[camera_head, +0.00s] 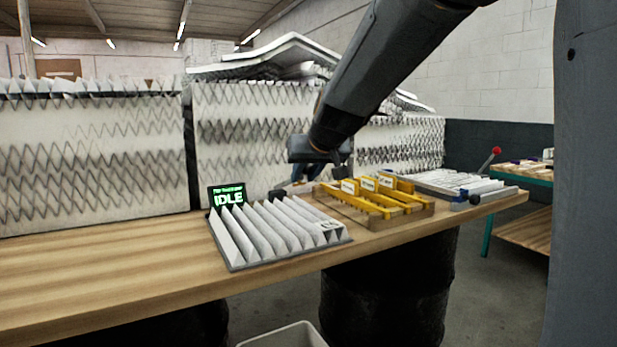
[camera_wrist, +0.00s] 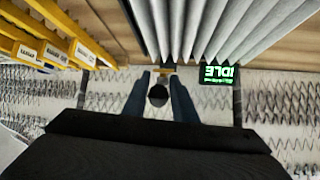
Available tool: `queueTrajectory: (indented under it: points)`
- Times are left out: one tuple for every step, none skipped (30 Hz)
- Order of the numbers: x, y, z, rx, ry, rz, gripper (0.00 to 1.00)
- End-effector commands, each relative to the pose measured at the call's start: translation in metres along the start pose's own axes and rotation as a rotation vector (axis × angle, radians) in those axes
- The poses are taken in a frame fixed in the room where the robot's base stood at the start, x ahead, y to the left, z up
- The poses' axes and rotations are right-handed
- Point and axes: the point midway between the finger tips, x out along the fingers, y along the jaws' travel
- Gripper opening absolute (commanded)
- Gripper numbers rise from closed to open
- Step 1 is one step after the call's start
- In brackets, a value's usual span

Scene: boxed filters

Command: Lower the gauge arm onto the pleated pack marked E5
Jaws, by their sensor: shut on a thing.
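A grey-white pleated pack (camera_head: 270,237) lies in a dark frame on the bench, with a small label (camera_head: 330,226) at its right front that I cannot read clearly. It fills the top of the wrist view (camera_wrist: 210,30). My gripper (camera_head: 307,175) is behind the pack's right rear. In the wrist view its blue fingers (camera_wrist: 160,98) are shut on a black ball knob (camera_wrist: 158,94), which looks like the gauge arm's handle. The rest of the gauge arm is mostly hidden, and I cannot tell its angle. A screen (camera_head: 227,196) beside the pack reads IDLE in green.
A wooden tray with yellow labelled dividers (camera_head: 375,195) stands right of the pack. Farther right is another pleated pack (camera_head: 450,183) and a red-knobbed lever (camera_head: 495,151). Large filter stacks (camera_head: 90,150) stand behind the bench. The bench's left part (camera_head: 100,265) is clear.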

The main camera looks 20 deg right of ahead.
Motion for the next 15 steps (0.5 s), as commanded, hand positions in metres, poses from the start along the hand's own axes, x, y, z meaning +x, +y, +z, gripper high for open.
queueTrajectory:
  points:
    - [0.0051,-0.002,0.0065,-0.004,-0.012,-0.004,0.0]
    - [0.0055,-0.0025,0.0065,-0.004,-0.012,-0.004,0.0]
    - [0.006,-0.003,0.0065,-0.004,-0.012,-0.005,0.0]
    - [0.0062,-0.0034,0.0065,-0.004,-0.012,-0.005,0.0]
    - [0.0063,-0.0037,0.0064,-0.005,-0.012,-0.006,0.0]
    - [0.0064,-0.004,0.0063,-0.005,-0.012,-0.006,0.0]
    - [0.0064,-0.0042,0.0062,-0.005,-0.011,-0.006,0.0]
    - [0.0064,-0.0044,0.0061,-0.005,-0.011,-0.006,0.0]
    - [0.0063,-0.0045,0.0059,-0.005,-0.011,-0.007,0.0]
    - [0.0062,-0.0047,0.0058,-0.005,-0.011,-0.007,0.0]
    - [0.0061,-0.0048,0.0057,-0.006,-0.011,-0.007,0.0]
    - [0.006,-0.0049,0.0055,-0.006,-0.01,-0.007,0.0]
    - [0.006,-0.005,0.0054,-0.006,-0.01,-0.007,0.0]
    - [0.0059,-0.005,0.0053,-0.006,-0.01,-0.007,0.0]
    - [0.0059,-0.0051,0.0052,-0.006,-0.009,-0.007,0.0]
